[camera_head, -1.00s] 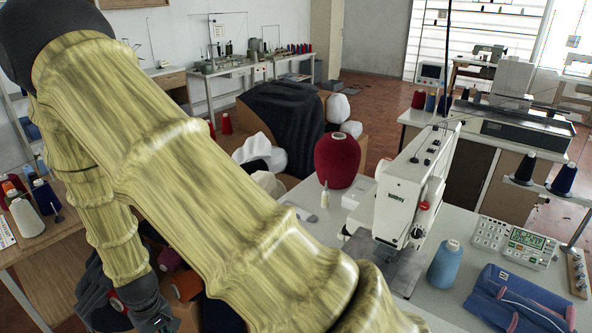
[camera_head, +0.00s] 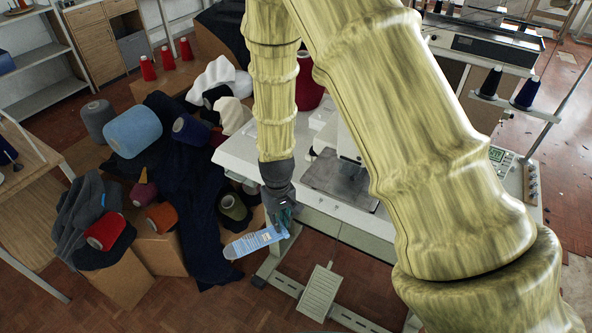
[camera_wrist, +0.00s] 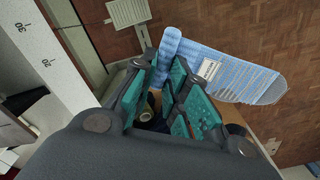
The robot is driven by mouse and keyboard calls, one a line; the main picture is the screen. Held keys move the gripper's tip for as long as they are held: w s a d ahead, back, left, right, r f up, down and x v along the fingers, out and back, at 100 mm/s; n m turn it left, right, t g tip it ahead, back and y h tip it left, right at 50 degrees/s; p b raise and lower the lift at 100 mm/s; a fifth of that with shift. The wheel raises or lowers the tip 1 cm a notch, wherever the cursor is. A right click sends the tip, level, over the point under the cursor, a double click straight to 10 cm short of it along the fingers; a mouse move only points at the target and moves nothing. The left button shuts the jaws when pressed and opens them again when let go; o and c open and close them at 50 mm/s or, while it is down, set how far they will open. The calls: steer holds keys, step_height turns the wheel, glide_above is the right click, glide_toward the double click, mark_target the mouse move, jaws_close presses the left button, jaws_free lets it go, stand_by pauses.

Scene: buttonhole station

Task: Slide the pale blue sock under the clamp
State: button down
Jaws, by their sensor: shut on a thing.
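The pale blue sock (camera_head: 255,242) hangs from my gripper (camera_head: 281,220) in the head view, in front of the table's near edge and above the floor. My gripper is shut on one end of the sock, and the grey toe points left. In the wrist view the sock (camera_wrist: 225,75) stretches right from the teal fingers (camera_wrist: 166,75), with a pale label on it. The sewing machine (camera_head: 350,143) is mostly hidden behind my arm. Its grey work plate (camera_head: 338,184) shows to the right of my gripper, apart from the sock. I cannot make out the clamp clearly.
The white table (camera_head: 237,157) has its near edge beside my gripper. A foot pedal (camera_head: 320,290) lies on the floor below. Cardboard boxes (camera_head: 118,280) with yarn cones and dark cloth crowd the left. A control box (camera_head: 500,158) is partly hidden by my arm.

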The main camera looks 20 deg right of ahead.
steer(key=r+n, duration=0.2)
steer(key=n, duration=0.1)
steer(key=w+r+n+p, duration=0.1)
steer(key=r+n, duration=0.1)
steer(key=n, duration=0.1)
steer(key=a+r+n+p, duration=0.1)
steer(key=r+n, duration=0.1)
steer(key=n, duration=0.2)
steer(key=shift+w+r, duration=0.1)
steer(key=shift+w, duration=0.2)
steer(key=w+r+n+p, duration=0.3)
steer(key=r+n, duration=0.5)
steer(key=n, duration=0.6)
steer(key=shift+d, duration=0.35)
